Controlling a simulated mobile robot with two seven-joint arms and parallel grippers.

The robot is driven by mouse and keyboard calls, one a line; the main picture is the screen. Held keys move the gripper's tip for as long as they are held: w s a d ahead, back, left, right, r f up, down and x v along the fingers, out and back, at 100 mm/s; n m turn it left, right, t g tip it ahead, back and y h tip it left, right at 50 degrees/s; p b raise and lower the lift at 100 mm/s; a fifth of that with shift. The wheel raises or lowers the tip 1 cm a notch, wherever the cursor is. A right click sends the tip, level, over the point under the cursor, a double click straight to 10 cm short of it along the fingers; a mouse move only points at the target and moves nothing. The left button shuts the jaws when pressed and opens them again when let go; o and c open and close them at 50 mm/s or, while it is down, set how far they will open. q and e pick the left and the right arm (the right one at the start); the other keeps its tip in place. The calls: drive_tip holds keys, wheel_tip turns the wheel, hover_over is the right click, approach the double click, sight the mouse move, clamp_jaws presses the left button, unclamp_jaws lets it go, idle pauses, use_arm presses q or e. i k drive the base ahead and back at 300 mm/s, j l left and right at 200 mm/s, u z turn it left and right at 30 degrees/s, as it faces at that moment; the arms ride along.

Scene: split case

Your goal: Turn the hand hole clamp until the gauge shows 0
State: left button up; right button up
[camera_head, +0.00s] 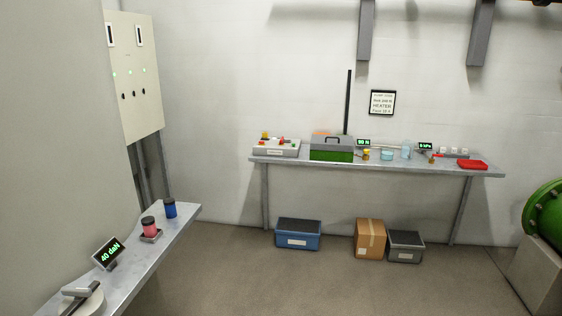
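A round, pale lid-like piece with a grey bar handle across it (84,298) sits on the near left bench, cut off by the bottom edge; it looks like the hand hole clamp. On the far bench, one small green display (363,142) seems to read "90 N", and another (425,146) seems to read "5 kPa". Neither of my grippers is in view.
A red jar (149,227) and a blue jar (169,208) stand on the left bench (150,262). The far bench (468,171) holds a green box (331,155) and a red tray (473,165). Bins and a carton (370,239) stand below. The middle floor is clear.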

sight(78, 293)
drive_tip(key=u, duration=1.3)
drive_tip(key=i+j, duration=0.2)
drive_tip(key=j, duration=0.15)
drive_tip(key=i+j, duration=0.15)
drive_tip(key=j, duration=0.2)
drive_tip(key=i+j, duration=0.2)
drive_tip(key=i+j+z, duration=0.25)
drive_tip(key=j, duration=0.15)
drive_tip(key=j+z, duration=0.2)
drive_tip(key=j, duration=0.2)
